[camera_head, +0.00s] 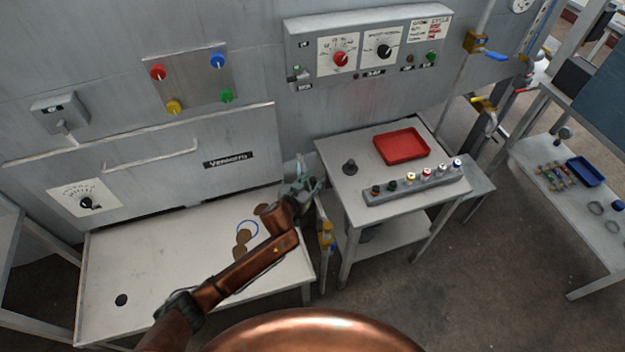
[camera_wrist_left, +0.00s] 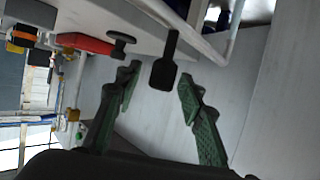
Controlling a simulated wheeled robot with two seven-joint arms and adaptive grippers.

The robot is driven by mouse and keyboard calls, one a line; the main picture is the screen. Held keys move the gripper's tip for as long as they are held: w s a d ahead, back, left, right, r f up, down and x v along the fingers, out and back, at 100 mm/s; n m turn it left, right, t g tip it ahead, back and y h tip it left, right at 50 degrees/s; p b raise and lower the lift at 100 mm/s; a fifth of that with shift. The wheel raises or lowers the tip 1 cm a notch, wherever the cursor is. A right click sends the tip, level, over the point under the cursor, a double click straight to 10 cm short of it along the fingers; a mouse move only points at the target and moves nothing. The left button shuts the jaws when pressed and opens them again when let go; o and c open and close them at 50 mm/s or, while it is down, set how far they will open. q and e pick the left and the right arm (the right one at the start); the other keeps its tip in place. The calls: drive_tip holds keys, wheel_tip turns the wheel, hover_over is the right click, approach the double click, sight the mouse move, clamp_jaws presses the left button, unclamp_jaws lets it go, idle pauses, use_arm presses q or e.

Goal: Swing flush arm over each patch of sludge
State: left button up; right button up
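The basin's pale floor (camera_head: 180,260) bears brown sludge patches (camera_head: 240,251), partly hidden behind my left arm. A blue ring (camera_head: 241,223) lies around part of this area. My left gripper (camera_head: 308,185) is over the gap between the basin's right edge and the side table. In the left wrist view the gripper (camera_wrist_left: 155,95) is open, with green finger pads. A black paddle-shaped handle (camera_wrist_left: 163,74) shows between and beyond its fingers, with no visible contact. I cannot tell if this handle belongs to the flush arm. My right gripper is not in view.
A control panel (camera_head: 368,50) is above. The basin's left floor is clear, with a dark hole (camera_head: 121,300).

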use_arm(q)
drive_tip(key=shift+c, duration=0.3)
clamp_jaws()
